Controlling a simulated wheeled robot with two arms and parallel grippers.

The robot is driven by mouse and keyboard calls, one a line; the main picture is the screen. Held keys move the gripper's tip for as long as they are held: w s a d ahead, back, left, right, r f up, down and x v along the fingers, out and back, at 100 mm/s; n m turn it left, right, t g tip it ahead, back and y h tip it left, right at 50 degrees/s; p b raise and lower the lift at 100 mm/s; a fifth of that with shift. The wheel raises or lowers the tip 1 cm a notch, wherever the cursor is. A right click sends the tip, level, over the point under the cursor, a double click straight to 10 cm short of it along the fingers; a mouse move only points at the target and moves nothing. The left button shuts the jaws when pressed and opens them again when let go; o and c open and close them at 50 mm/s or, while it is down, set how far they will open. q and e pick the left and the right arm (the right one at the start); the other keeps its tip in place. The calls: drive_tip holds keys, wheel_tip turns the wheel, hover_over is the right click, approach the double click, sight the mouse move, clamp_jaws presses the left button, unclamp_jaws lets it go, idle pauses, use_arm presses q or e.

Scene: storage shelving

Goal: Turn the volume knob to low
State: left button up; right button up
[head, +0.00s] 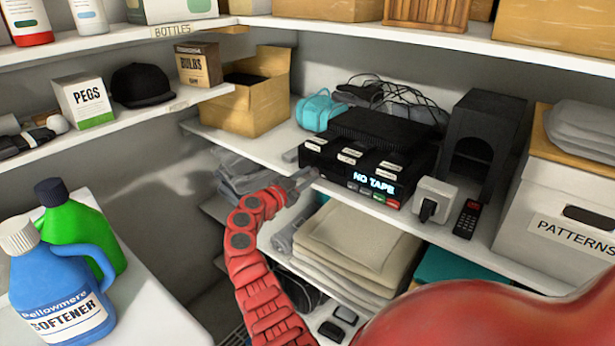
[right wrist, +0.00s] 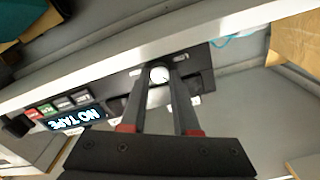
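The tape player (head: 345,170) is a black box on the middle shelf with a lit "NO TAPE" display. It also shows in the right wrist view, where its display (right wrist: 78,118) is turned around. A round white knob (right wrist: 159,74) shows between the fingertips of my right gripper (right wrist: 160,75). One finger is on each side of it, close; I cannot tell whether they press on it. In the head view my right gripper (head: 305,180) is at the left end of the player's front, and the knob is hidden. My left gripper is not in view.
A white socket box (head: 435,198) and a remote (head: 466,219) are right of the player, near a black speaker-like box (head: 483,140). Folded cloths (head: 355,240) are below. A cardboard box (head: 250,105) is to the left. The blue softener jug (head: 60,285) stands nearer me.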

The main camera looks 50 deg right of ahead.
drive_tip(key=shift+f+n+b, duration=0.2)
drive_tip(key=shift+n+b, duration=0.6)
drive_tip(key=shift+b, duration=0.65)
drive_tip(key=shift+f+n+b, duration=0.2)
drive_tip(key=shift+n+b, duration=0.6)
drive_tip(key=shift+b, duration=0.65)
clamp_jaws()
drive_tip(key=shift+r+n+b, duration=0.25)
drive_tip(key=shift+n+b, duration=0.1)
drive_tip(key=shift+n, duration=0.15)
drive_tip(key=shift+r, duration=0.1)
drive_tip(key=o, duration=0.7)
unclamp_jaws()
drive_tip(key=shift+c, duration=0.2)
